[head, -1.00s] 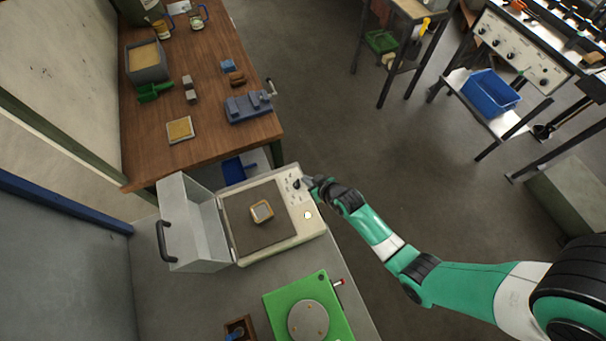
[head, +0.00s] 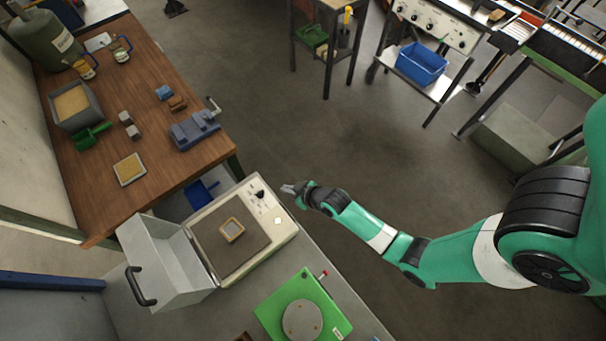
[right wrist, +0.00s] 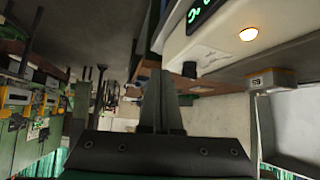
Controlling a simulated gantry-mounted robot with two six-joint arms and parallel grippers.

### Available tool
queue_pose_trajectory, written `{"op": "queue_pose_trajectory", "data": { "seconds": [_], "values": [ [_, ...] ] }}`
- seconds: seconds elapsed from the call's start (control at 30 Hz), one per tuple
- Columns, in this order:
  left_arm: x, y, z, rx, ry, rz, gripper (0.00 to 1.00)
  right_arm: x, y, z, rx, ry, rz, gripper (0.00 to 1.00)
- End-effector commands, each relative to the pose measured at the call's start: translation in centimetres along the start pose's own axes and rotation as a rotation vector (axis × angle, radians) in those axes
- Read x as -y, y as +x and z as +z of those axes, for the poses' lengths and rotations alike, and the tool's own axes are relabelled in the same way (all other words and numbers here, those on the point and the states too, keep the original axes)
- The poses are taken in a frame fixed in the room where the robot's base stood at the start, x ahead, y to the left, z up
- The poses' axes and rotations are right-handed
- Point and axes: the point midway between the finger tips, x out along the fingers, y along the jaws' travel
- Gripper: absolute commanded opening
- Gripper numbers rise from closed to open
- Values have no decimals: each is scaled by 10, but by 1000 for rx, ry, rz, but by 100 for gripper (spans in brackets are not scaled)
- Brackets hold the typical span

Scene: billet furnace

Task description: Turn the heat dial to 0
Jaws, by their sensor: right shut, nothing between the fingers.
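The billet furnace (head: 262,249) is a pale box with its lid (head: 160,262) swung open to the left. A dark dial (head: 260,194) sits on the control panel along its right side; its pointer reading is too small to tell. My left gripper is out of view.
A small square-framed piece (head: 231,230) lies on the dark plate. A green unit with a round disc (head: 302,320) stands in front of the furnace. A wooden bench (head: 108,186) with several items lies behind left. Open floor (head: 300,130) lies beyond my right gripper.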

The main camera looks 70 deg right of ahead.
Motion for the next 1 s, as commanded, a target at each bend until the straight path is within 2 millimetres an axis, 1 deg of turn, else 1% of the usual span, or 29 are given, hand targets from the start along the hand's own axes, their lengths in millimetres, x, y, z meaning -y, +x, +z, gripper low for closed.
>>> {"op": "queue_pose_trajectory", "data": {
  "seconds": [0.03, 0.1, 0.2, 0.3, 0.4, 0.53, 0.6, 0.67, 0.7, 0.77, 0.8, 0.87, 0.9, 0.93, 0.97, 1.0],
  "values": [
    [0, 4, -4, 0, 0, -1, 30, -6, -15, -2, -1, 4, 3, 0],
    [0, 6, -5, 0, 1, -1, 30, -11, -30, -3, -1, 3, 4, 0],
    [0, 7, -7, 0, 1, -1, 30, -17, -47, -3, -1, 3, 4, 0],
    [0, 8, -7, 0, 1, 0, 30, -21, -57, -3, 0, 1, 4, 0],
    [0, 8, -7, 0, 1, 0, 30, -22, -62, -3, 1, -1, 2, 0],
    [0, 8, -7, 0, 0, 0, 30, -23, -62, -5, -11, -6, 6, 0],
    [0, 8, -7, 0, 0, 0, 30, -29, -62, -17, -63, -23, 31, 0],
    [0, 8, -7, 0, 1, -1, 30, -41, -64, -34, -140, -74, 92, 0],
    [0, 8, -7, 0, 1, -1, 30, -52, -68, -49, -206, -132, 152, 0],
    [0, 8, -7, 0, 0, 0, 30, -68, -76, -74, -323, -258, 258, 0],
    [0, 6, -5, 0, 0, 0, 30, -75, -84, -89, -407, -368, 331, 0],
    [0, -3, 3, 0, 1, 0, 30, -76, -92, -103, -532, -555, 428, 0],
    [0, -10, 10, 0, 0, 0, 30, -71, -97, -107, -610, -689, 475, 0],
    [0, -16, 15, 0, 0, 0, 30, -63, -98, -107, -665, -793, 501, 0],
    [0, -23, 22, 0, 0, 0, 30, -53, -99, -103, -716, -896, 516, 0],
    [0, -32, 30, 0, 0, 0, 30, -36, -96, -94, -780, -1035, 519, 0]
  ]
}}
